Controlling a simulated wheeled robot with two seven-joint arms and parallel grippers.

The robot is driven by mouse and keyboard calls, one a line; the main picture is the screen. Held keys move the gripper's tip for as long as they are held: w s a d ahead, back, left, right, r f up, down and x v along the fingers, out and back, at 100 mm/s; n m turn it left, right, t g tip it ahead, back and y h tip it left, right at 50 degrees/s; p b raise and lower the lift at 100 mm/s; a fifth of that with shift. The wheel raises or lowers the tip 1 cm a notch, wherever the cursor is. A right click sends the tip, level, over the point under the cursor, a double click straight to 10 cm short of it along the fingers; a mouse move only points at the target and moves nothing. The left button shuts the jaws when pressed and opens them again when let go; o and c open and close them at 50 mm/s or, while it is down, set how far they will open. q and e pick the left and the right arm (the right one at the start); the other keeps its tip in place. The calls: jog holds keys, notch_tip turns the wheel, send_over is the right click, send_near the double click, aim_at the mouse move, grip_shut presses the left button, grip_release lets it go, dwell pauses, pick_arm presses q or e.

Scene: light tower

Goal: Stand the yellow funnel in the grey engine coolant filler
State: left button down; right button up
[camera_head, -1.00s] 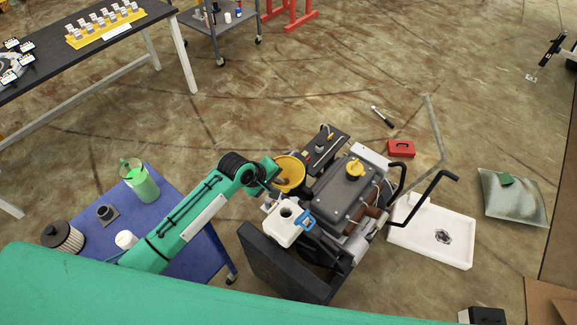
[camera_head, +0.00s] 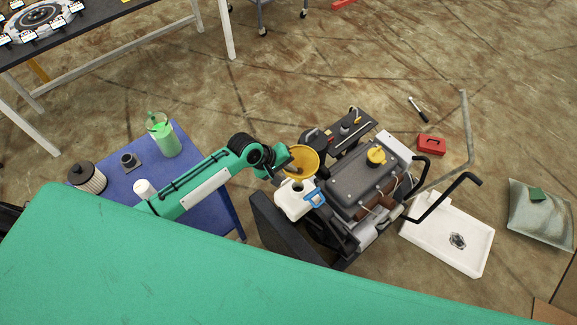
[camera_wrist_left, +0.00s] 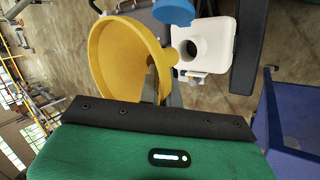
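The yellow funnel (camera_head: 304,157) is in my left gripper (camera_head: 289,170), beside the engine. In the left wrist view the funnel (camera_wrist_left: 112,55) is tilted, its wide mouth partly towards the camera and its short spout pointing right. My left gripper's fingers (camera_wrist_left: 154,83) close on the funnel's side; the contact is partly hidden. The filler is a white tank (camera_head: 293,204) at the near side of the grey engine (camera_head: 362,187). Its round dark opening (camera_wrist_left: 191,48) is uncovered, just right of the spout; the spout is outside it. A blue cap (camera_head: 314,198) hangs beside it. My right gripper is out of view.
A blue table (camera_head: 198,205) at left holds a green jug (camera_head: 165,138), a filter (camera_head: 87,177) and small parts. Black handles (camera_head: 455,198) project from the engine's right side. A white tray (camera_head: 465,225) and red box (camera_head: 431,144) lie on the floor.

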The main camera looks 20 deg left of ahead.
pick_arm(q)
jog(key=shift+f+b, duration=0.5)
jog(key=shift+f, duration=0.1)
jog(key=shift+f+b, duration=1.65)
jog(key=shift+f, duration=2.2)
jog(key=c, duration=1.6)
grip_release()
jog(key=shift+o, duration=0.3)
